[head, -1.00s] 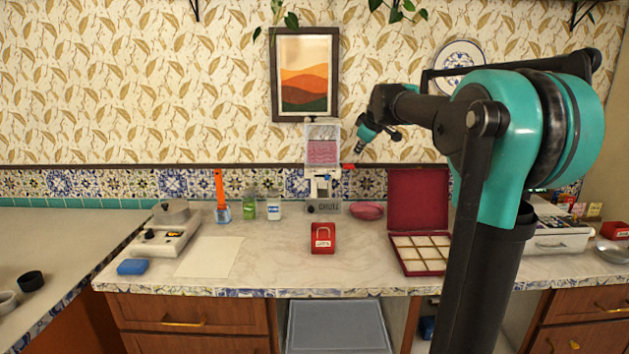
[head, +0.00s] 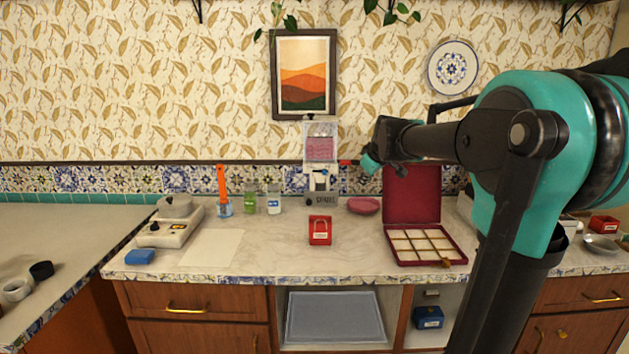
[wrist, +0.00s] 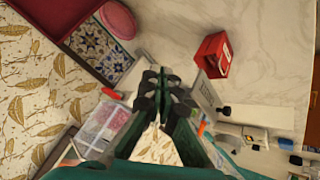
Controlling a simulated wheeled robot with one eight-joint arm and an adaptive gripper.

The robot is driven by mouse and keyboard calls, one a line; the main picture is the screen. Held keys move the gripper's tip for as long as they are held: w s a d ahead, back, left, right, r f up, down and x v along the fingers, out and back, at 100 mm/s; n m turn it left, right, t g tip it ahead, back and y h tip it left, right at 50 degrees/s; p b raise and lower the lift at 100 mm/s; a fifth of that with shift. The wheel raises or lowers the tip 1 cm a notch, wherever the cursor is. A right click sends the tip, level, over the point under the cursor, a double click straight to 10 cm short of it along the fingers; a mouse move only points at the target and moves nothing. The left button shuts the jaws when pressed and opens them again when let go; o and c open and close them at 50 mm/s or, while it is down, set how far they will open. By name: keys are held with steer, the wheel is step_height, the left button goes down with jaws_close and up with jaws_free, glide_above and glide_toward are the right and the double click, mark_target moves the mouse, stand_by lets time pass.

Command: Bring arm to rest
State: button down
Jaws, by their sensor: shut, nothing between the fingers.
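My gripper (head: 372,161) is at the end of my teal and black arm, raised in front of the wall tiles, in front of and left of the open red box's lid. In the wrist view, its fingers (wrist: 160,80) are together, with nothing held between them. The gripper touches nothing that I can see. Its fingertips are small and partly turned away in the head view.
The counter (head: 275,263) carries a red padlock-marked box (head: 319,231), an open compartment box (head: 393,259), a clear-topped dispenser (head: 320,150), a pink dish (head: 363,205), jars and a scale-like device (head: 168,232). The counter's front middle is clear.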

steer(key=s+d+f+m+g, duration=0.1)
steer(key=s+f+m, duration=0.3)
steer(key=s+f, duration=1)
steer(key=s+d+f+m+g+h, duration=0.1)
steer(key=s+f+m, duration=0.3)
steer(key=s+f, duration=1)
steer(key=s+d+g, duration=0.1)
steer(key=s, duration=0.4)
steer(key=shift+s+m+g+h, duration=0.3)
steer(key=shift+s+m, duration=0.05)
steer(key=shift+m, duration=0.05)
